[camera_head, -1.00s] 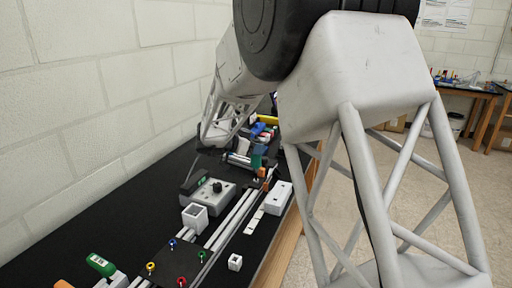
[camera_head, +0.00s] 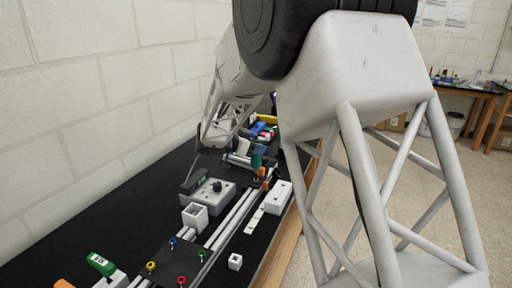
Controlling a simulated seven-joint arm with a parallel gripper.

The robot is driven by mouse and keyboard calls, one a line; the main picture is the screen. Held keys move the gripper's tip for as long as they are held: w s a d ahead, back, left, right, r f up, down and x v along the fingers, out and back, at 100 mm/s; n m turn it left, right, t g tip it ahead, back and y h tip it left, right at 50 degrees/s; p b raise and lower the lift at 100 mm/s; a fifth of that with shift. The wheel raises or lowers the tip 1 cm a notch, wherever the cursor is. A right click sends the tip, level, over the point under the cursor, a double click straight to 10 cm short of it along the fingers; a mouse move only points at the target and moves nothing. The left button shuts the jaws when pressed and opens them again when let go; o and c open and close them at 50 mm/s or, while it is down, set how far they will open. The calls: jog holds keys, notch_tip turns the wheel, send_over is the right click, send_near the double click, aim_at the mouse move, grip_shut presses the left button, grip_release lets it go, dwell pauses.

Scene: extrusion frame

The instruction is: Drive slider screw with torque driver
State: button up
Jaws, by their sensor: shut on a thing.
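My gripper (camera_head: 242,158) is small and far off, low over the far end of the bench, partly hidden by my own arm. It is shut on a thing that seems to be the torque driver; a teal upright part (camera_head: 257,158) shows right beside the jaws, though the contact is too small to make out. The silver extrusion rails (camera_head: 233,218) run along the bench from the near plate toward the gripper. An orange piece (camera_head: 265,174) stands just below the teal part, near the rails' far end. I cannot make out the slider screw or whether the driver touches it.
A grey box with a black knob (camera_head: 208,196) and an open white holder (camera_head: 194,216) stand left of the rails. A white box (camera_head: 277,196) and small white cube (camera_head: 235,262) lie right. The wall borders the bench's left.

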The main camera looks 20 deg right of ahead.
aim_at(256, 139)
jog(key=shift+f, duration=0.65)
dwell(1.9)
jog(key=shift+r, duration=0.2)
jog(key=shift+r, duration=1.5)
jog(key=shift+r, duration=1.4)
